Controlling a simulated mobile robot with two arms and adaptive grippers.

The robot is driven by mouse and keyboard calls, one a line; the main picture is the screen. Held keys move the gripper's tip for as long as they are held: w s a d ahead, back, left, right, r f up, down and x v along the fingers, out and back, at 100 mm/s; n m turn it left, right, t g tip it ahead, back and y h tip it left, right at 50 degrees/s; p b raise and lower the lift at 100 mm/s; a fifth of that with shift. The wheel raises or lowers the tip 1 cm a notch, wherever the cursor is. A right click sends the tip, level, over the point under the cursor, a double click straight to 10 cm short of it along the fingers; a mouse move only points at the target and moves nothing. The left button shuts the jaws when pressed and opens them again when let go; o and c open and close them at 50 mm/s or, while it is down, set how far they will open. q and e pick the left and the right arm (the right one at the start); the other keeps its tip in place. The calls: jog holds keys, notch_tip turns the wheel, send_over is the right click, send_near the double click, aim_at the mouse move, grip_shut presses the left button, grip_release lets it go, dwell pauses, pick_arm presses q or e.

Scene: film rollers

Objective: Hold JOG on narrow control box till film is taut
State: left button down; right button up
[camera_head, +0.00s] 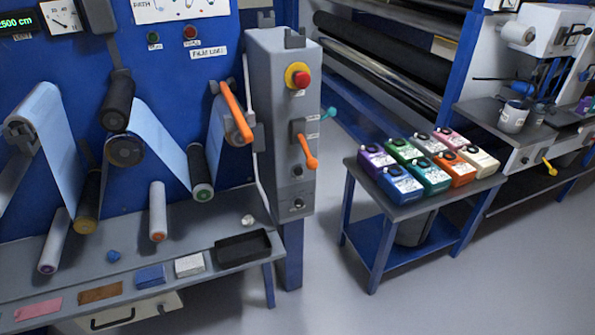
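The narrow control box (277,140) is a tall grey box at the right end of the blue machine panel. Its side has a red mushroom button (300,80) on a yellow ring, an orange lever (308,152) and dark round controls (297,171) lower down. The labels are too small to read, so I cannot tell which control is JOG. The light blue film (158,143) runs in bands over several rollers on the panel; its visible spans look mostly straight, but I cannot judge its tension. Neither of my grippers is in view.
A machine shelf (215,235) below the rollers holds a black tray (243,249) and small blocks. A blue-legged table (405,212) with several coloured boxes stands right of the control box. Open floor (330,285) lies in front.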

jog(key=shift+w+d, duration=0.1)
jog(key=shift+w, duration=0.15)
